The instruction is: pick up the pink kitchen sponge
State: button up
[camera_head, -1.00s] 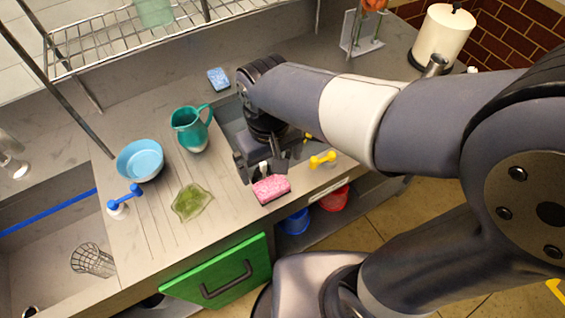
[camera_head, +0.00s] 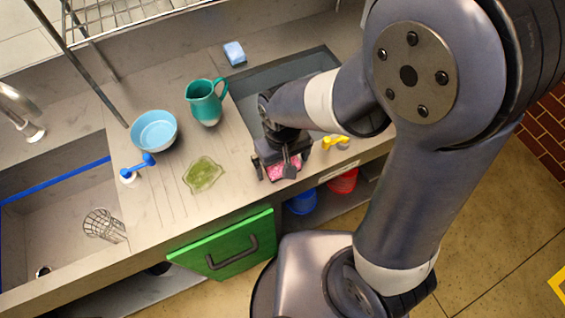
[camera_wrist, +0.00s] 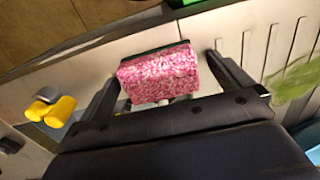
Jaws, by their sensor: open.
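The pink kitchen sponge (camera_head: 283,172) lies near the counter's front edge, partly hidden by my gripper in the head view. In the wrist view the speckled pink sponge (camera_wrist: 159,75) shows between the two fingers, with a dark strip along its far edge. My gripper (camera_head: 276,173) is open over the sponge. In the wrist view the fingers of my gripper (camera_wrist: 163,72) stand on either side of it. A gap shows on the right; the left finger looks close to the sponge. I cannot tell whether it touches.
A yellow-handled tap (camera_head: 335,142) stands just right of my gripper. A green leaf-shaped dish (camera_head: 203,174), teal pitcher (camera_head: 206,103) and blue bowl (camera_head: 154,131) stand to the left. A blue sponge (camera_head: 234,53) lies at the back. A sink basin (camera_head: 270,83) opens behind my gripper.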

jog(key=c, duration=1)
jog(key=shift+c, duration=0.2)
notch_tip(320, 180, up, 10)
jog(key=o, duration=0.4)
jog(key=c, duration=0.3)
